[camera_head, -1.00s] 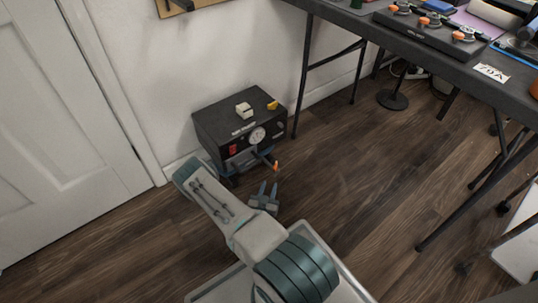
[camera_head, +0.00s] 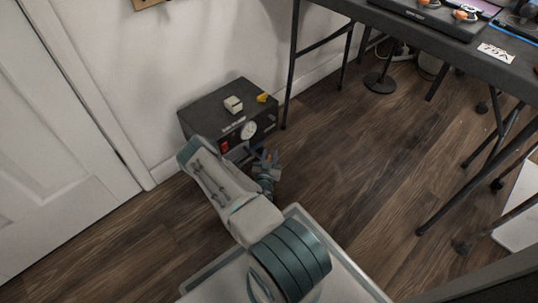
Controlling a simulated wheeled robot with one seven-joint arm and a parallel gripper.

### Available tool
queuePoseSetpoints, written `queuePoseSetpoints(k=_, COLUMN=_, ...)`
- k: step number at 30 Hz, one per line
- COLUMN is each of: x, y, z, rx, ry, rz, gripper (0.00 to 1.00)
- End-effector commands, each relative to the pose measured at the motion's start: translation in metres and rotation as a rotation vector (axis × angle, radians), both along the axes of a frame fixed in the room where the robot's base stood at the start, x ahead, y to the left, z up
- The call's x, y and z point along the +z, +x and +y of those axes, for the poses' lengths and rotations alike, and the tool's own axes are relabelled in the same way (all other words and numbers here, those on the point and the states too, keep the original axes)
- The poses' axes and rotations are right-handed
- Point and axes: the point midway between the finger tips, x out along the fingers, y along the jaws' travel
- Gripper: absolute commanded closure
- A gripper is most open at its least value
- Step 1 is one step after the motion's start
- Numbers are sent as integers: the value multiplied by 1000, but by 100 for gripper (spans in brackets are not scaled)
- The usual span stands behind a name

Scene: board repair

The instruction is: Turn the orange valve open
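The orange valve (camera_head: 268,156) is a small orange lever at the front of a dark box-shaped machine (camera_head: 203,106) on the floor by the wall. The machine has a round white gauge (camera_head: 249,130) and a red switch (camera_head: 225,146) on its front. My gripper (camera_head: 267,158) is at the valve, its fingers apart with a bit of orange showing between them. Whether the fingers touch the valve I cannot tell. My arm hides the machine's lower left front, and the gripper hides most of the valve.
A white block (camera_head: 233,104) and a yellow piece (camera_head: 262,98) lie on top of the machine. A black table (camera_head: 440,45) with thin legs stands to the right. A white door (camera_head: 60,130) is on the left. The wooden floor (camera_head: 370,160) between is mostly clear.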

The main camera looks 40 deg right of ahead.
Motion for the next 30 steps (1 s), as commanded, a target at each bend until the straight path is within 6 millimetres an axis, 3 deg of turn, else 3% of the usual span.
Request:
queuePoseSetpoints(k=7, x=0, y=0, z=-1, rx=0, ry=0, rz=0, gripper=69)
queuePoseSetpoints(k=11, x=0, y=0, z=-1, rx=0, ry=1, rz=-1, gripper=100)
queuePoseSetpoints(k=22, x=1, y=0, z=0, rx=26, ry=0, rz=1, gripper=100)
queuePoseSetpoints(k=30, x=1, y=1, z=1, rx=170, ry=0, rz=3, gripper=100)
